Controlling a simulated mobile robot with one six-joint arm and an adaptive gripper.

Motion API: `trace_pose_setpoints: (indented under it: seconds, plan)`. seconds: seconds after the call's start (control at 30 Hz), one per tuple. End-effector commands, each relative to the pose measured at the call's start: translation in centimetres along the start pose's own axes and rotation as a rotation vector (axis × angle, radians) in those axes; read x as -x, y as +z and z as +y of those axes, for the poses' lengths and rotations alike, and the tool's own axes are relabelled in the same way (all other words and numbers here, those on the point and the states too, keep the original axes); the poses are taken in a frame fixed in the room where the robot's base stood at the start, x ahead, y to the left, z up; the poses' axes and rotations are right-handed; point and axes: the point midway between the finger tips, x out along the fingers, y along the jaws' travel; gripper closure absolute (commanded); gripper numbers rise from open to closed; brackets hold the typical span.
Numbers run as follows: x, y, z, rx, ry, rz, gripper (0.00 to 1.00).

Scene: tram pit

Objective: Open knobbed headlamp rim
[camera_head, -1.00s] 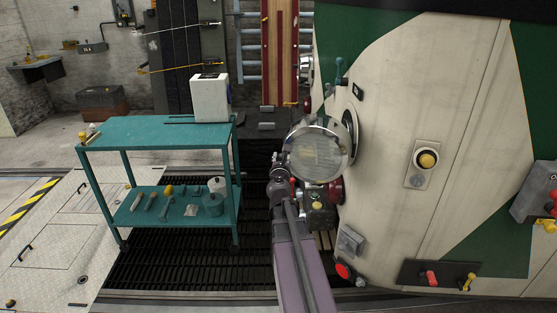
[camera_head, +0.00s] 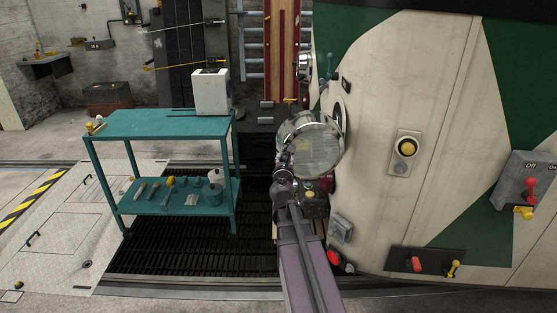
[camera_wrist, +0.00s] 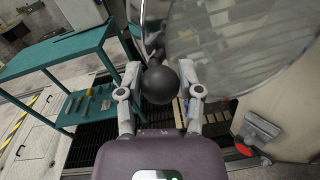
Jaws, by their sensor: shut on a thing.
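The headlamp rim (camera_head: 336,165) is a round chrome ring with a clear glass lens (camera_head: 312,147). It stands swung out from the tram's cream front, with a dark round lamp opening (camera_head: 338,122) showing behind its right edge. In the wrist view the glass (camera_wrist: 245,50) fills the upper right. A black ball knob (camera_wrist: 160,82) sits at the rim's lower left edge. My gripper (camera_wrist: 160,74) is shut on this knob, one finger on each side. In the head view my gripper (camera_head: 283,176) is at the rim's lower left, and the knob is hard to make out.
A teal trolley (camera_head: 150,123) with tools and tins stands left of my arm over a dark floor grating (camera_head: 170,258). The tram front carries a yellow button (camera_head: 407,147), a lever panel (camera_head: 428,262) and a grey switch box (camera_head: 525,180) at right.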

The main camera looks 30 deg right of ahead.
Motion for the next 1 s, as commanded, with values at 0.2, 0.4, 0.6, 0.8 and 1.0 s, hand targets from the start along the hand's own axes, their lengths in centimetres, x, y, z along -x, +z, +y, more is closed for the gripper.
trace_pose_setpoints:
  seconds: [0.2, 0.4, 0.6, 0.8, 1.0]
  plan:
    - [-0.1, -0.1, 0.6, 0.000, -0.003, -0.001, 1.00]
    - [0.1, -0.3, 1.3, 0.000, 0.005, 0.001, 1.00]
    - [0.3, -0.4, 1.7, -0.001, 0.012, 0.003, 0.30]
    - [0.4, -0.4, 1.9, 0.000, 0.017, 0.003, 0.19]
    - [0.4, -0.4, 2.0, 0.000, 0.018, 0.004, 0.19]
